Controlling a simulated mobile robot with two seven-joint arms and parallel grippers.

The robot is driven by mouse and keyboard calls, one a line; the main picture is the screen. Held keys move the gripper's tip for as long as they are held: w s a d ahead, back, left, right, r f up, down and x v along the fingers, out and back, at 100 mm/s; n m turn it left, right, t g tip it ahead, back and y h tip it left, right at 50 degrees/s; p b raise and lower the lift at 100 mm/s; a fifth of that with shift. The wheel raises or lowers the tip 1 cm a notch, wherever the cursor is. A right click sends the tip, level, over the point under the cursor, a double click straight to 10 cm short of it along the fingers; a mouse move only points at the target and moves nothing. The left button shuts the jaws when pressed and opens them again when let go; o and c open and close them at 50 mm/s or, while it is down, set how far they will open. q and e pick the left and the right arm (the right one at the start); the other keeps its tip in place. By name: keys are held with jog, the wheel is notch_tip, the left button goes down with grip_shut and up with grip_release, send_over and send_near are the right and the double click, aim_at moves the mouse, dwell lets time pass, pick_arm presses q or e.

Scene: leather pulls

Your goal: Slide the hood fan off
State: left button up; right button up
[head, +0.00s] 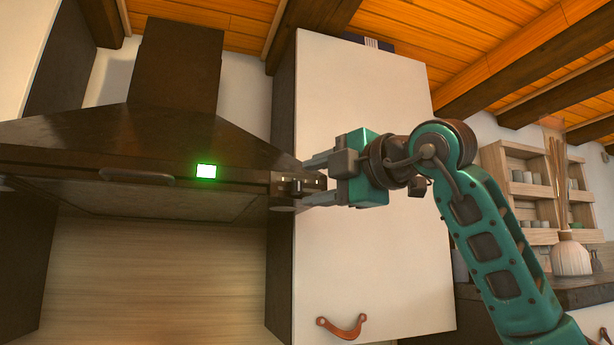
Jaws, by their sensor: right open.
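The dark range hood (120,135) fills the left of the head view, with a flared canopy and a chimney above. A lit green-edged display (206,171) glows on its front band. Near the band's right end is a small light-marked control (296,186), partly hidden by my gripper; its setting is too small to tell. My right gripper (304,182) is open, its two fingers pointing left, one above and one below this control's height. I cannot tell whether they touch it. My left gripper is not in view.
A tall white cabinet door (375,260) with a brown leather pull (341,327) stands behind my right arm. A handle (135,176) sits on the hood's front. Wooden shelves (525,155) and a vase with reeds (571,255) are at the right. Space below the hood is clear.

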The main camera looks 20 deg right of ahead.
aim_at(297, 188)
jog(key=shift+x, duration=1.45)
jog(key=shift+c, duration=0.3)
grip_shut()
jog(key=shift+s, duration=0.1)
